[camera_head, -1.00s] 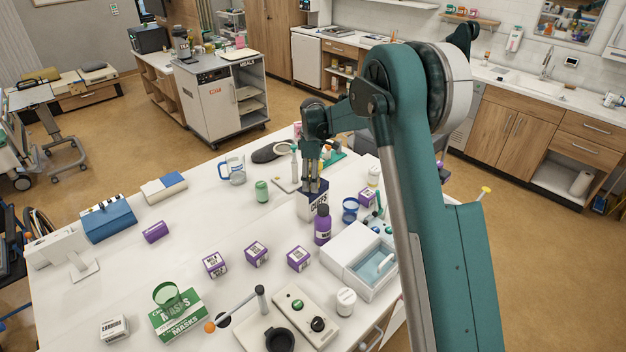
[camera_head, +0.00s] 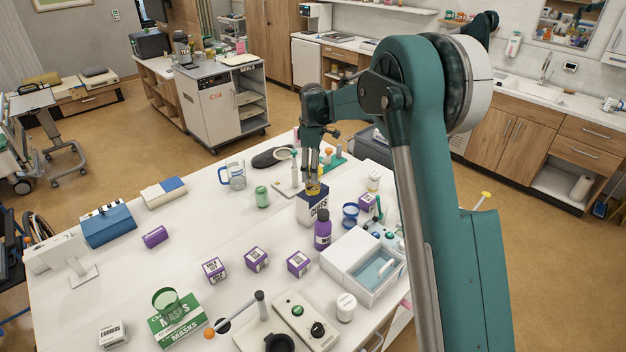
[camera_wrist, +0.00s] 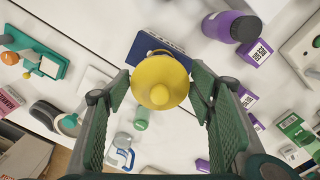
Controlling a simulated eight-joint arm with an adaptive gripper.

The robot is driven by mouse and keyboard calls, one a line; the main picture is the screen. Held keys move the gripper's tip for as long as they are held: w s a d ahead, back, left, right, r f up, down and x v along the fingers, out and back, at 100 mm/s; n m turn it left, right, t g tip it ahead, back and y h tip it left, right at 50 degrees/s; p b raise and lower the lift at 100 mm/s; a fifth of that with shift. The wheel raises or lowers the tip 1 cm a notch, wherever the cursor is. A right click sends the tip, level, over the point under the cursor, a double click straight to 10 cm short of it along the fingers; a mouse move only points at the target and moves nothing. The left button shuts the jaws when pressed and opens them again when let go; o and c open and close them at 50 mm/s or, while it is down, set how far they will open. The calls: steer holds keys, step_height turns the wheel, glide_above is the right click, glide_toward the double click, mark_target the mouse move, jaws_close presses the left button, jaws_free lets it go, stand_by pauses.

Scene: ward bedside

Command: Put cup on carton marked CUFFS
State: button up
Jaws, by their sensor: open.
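The yellow cup (camera_head: 318,190) sits on top of the white and dark blue carton marked CUFFS (camera_head: 313,208) in the head view. In the wrist view the cup (camera_wrist: 160,92) is seen from above, over the dark blue top of the carton (camera_wrist: 140,52). My gripper (camera_head: 312,178) is right above the cup, pointing down. Its two fingers are spread on either side of the cup, with gaps visible in the wrist view. The cup's base is partly hidden, so its exact contact with the carton cannot be seen.
A purple bottle (camera_head: 322,230) stands close in front of the carton. A green can (camera_head: 262,196) and a mug (camera_head: 235,175) stand left. The table at left centre is mostly clear.

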steer(key=shift+r, duration=2.75)
steer(key=shift+s+r, duration=0.1)
steer(key=shift+s+d+r, duration=0.1)
steer(key=shift+d+r, duration=0.05)
steer(key=shift+d, duration=0.05)
steer(key=s+d+r+m+t, duration=0.1)
steer(key=s+d+r+m, duration=0.2)
steer(key=s+d+r, duration=0.35)
steer(key=s+d+r+m+t, duration=0.15)
steer(key=s+d+r, duration=0.25)
steer(key=s, duration=0.6)
steer(key=s+d+r+m+t, duration=0.1)
steer(key=s+d+r+m, duration=0.2)
steer(key=s+d+r, duration=0.45)
steer(key=s+d+f+m+t, duration=0.1)
steer(key=s+d+f+m, duration=0.1)
steer(key=s, duration=0.7)
steer(key=s+d+f+m+t, duration=0.1)
steer(key=s+d+f+m, duration=0.1)
steer(key=s, duration=0.8)
steer(key=s+d+f+m+t, duration=0.1)
steer(key=s+d+f+m, duration=0.2)
steer(key=s, duration=0.7)
steer(key=shift+s+f+m, duration=0.2)
steer(key=shift+f+m, duration=0.45)
steer(key=shift+f, duration=0.75)
